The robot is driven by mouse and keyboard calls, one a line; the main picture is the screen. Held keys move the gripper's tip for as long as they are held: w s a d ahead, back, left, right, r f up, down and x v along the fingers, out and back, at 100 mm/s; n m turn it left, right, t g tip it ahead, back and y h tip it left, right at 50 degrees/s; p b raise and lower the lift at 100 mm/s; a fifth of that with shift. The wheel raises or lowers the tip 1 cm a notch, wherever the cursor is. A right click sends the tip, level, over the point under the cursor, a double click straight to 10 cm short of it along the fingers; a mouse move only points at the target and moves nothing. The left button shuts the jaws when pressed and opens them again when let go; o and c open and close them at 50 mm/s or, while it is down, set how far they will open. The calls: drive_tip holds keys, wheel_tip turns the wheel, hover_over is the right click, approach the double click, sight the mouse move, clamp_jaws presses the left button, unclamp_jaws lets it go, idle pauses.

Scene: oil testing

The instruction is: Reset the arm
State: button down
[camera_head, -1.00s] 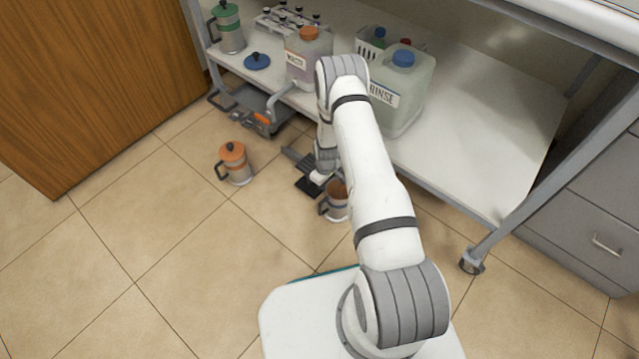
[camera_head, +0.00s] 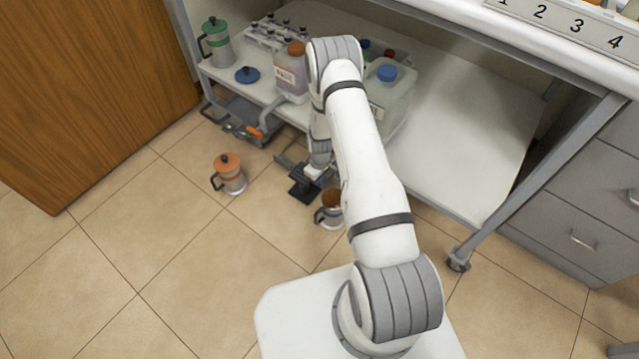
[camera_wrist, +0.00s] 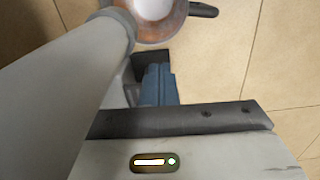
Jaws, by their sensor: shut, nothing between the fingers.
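My arm reaches down from its white base to the floor in front of the shelf. My gripper (camera_head: 304,193) is low over the tiles, shut and empty. It also shows in the wrist view (camera_wrist: 158,82), where its closed fingers are partly hidden by an arm link. An open metal mug (camera_head: 330,212) with a brown inside stands upright just right of the gripper. It also shows at the top of the wrist view (camera_wrist: 160,22). I cannot tell whether the gripper touches it.
An orange-lidded jug (camera_head: 229,174) stands on the floor to the left. The low shelf (camera_head: 470,150) holds a green-lidded jug (camera_head: 216,44), a blue lid (camera_head: 247,75), an orange-capped bottle (camera_head: 292,75) and a rinse jug (camera_head: 390,95). The front-left floor is clear.

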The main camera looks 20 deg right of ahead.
drive_tip(key=s+a+r+m+t+p, duration=0.15)
drive_tip(key=r+p, duration=0.65)
drive_tip(key=r, duration=1.8)
drive_tip(key=s+a+r+m+p, duration=0.2)
drive_tip(key=r+p, duration=0.6)
drive_tip(key=r, duration=1.8)
drive_tip(key=s+r+m+t+p, duration=0.1)
drive_tip(key=s+r+m+p, duration=0.2)
drive_tip(key=s+r+p, duration=0.8)
drive_tip(key=s+r, duration=1.2)
drive_tip(key=r, duration=0.4)
drive_tip(key=shift+a, duration=0.4)
